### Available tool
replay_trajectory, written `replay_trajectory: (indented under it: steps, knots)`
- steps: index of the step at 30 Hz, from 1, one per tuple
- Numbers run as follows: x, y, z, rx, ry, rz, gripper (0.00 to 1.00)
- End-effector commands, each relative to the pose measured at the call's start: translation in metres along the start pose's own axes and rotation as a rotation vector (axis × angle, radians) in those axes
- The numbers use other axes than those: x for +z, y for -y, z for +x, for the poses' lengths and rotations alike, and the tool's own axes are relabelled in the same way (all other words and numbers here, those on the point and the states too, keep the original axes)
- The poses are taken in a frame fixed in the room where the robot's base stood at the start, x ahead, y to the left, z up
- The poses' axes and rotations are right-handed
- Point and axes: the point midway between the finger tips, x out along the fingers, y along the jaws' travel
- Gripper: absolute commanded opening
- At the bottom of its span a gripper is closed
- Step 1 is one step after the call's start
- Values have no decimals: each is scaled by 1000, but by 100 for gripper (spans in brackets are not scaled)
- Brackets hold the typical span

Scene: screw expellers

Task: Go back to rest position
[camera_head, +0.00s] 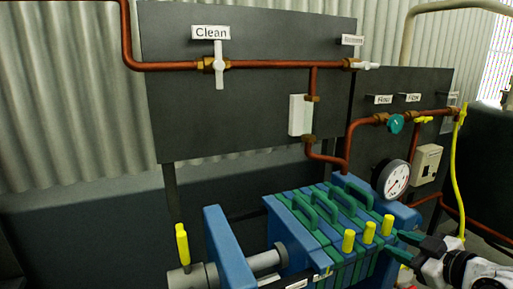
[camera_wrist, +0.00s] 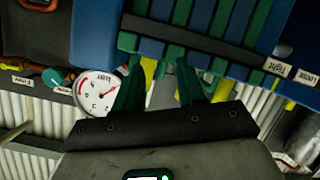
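My gripper (camera_head: 396,243) is at the lower right of the head view, beside the right end of the blue and green plate press (camera_head: 318,220). In the wrist view its two green fingers (camera_wrist: 158,75) stand apart with a gap between them. I see nothing clearly held. The press lies just beyond the fingertips in the wrist view (camera_wrist: 200,18); whether they touch it I cannot tell. Yellow handles (camera_head: 369,232) stand on the press close to the left of my gripper.
A round gauge (camera_head: 396,180) stands behind my gripper. Copper pipes (camera_head: 270,64) and a white "Clean" valve (camera_head: 219,65) run along dark panels (camera_head: 250,110). A yellow hose (camera_head: 456,180) hangs at the right. A grey cylinder (camera_head: 195,276) with a yellow handle stands at lower left.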

Motion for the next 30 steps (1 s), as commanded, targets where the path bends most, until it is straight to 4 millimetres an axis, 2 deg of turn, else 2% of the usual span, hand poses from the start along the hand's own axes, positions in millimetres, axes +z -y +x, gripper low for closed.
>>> replay_trajectory:
  steps: [1,5,8,9,11,15,19,21,24,27,30]
  knots:
    - [20,30,4,-35,49,61,40]
    - [70,97,0,-100,203,216,40]
    - [110,152,-14,-140,346,332,40]
    - [126,173,-23,-153,409,376,40]
    - [150,203,-39,-164,506,437,40]
    - [202,265,-90,-163,750,556,40]
    - [238,302,-144,-122,955,626,40]
    - [251,314,-170,-93,1042,648,40]
    - [262,322,-195,-58,1125,665,40]
    - [268,325,-207,-36,1165,672,40]
    - [269,325,-210,-30,1173,675,40]
